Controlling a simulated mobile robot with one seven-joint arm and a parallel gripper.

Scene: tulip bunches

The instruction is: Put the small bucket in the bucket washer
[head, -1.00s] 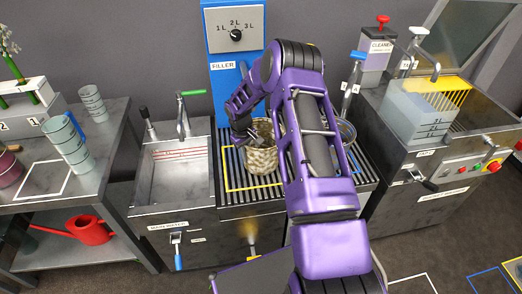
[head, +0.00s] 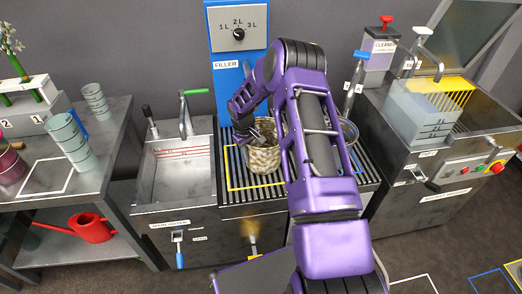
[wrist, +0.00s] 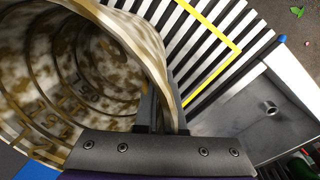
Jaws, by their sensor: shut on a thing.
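A mottled beige bucket (head: 265,160) stands upright on the slatted grate under the filler. In the wrist view I look into this bucket (wrist: 65,85), with brown stains and raised marks on its inside. My gripper (head: 249,134) is shut on its rim, one finger inside the wall, as the wrist view of my gripper (wrist: 160,112) shows. The bucket washer appears to be the steel unit (head: 432,175) at the right, with its lid raised. A pale translucent container with level marks (head: 418,118) sits in its top. My arm hides part of the grate.
A steel sink (head: 175,172) adjoins the grate on the left. Grey-green buckets (head: 68,138) stand on the left table, with a red watering can (head: 90,228) below. A cleaner dispenser (head: 380,50) stands behind the right unit.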

